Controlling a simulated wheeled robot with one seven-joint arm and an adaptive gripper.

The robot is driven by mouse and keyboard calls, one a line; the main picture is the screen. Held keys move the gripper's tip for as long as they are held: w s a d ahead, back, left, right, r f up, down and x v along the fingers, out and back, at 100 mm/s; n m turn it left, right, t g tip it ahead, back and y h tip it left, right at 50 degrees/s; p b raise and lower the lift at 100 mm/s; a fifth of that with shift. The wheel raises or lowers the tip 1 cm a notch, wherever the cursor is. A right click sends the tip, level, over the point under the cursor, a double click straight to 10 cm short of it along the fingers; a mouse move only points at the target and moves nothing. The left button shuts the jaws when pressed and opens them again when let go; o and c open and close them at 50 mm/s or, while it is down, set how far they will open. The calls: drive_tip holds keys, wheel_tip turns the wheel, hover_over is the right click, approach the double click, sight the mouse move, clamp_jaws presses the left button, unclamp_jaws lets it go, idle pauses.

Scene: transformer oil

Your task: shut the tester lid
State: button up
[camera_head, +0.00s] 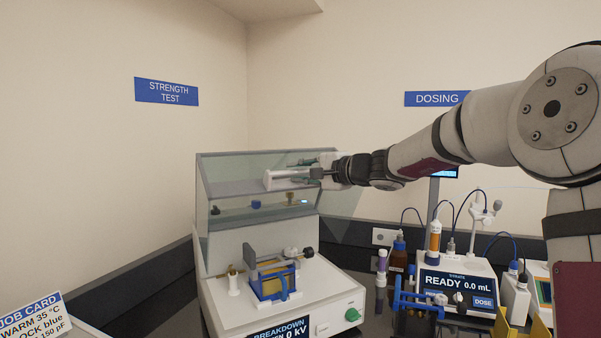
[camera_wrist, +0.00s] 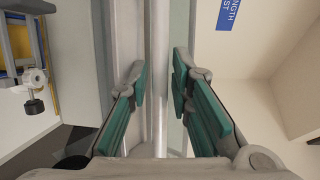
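The breakdown tester (camera_head: 290,310) stands on the bench under the "STRENGTH TEST" sign. Its clear lid (camera_head: 222,172) is raised, tilted up at the back of the tester. A pale handle bar (camera_head: 284,180) is on the lid's raised front part. My gripper (camera_head: 308,170) is at the right end of this bar. In the wrist view, the teal finger pads of my gripper (camera_wrist: 158,88) stand on either side of the bar (camera_wrist: 159,40). Narrow gaps seem to show between pads and bar, so the fingers look open around it.
A blue-framed test cell (camera_head: 273,283) sits in the tester under the lid. Right of the tester stand an amber bottle (camera_head: 397,262), a dark holder with blue tools (camera_head: 415,318) and the dosing unit (camera_head: 457,285). A job card (camera_head: 32,318) is at lower left.

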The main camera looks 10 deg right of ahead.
clamp_jaws()
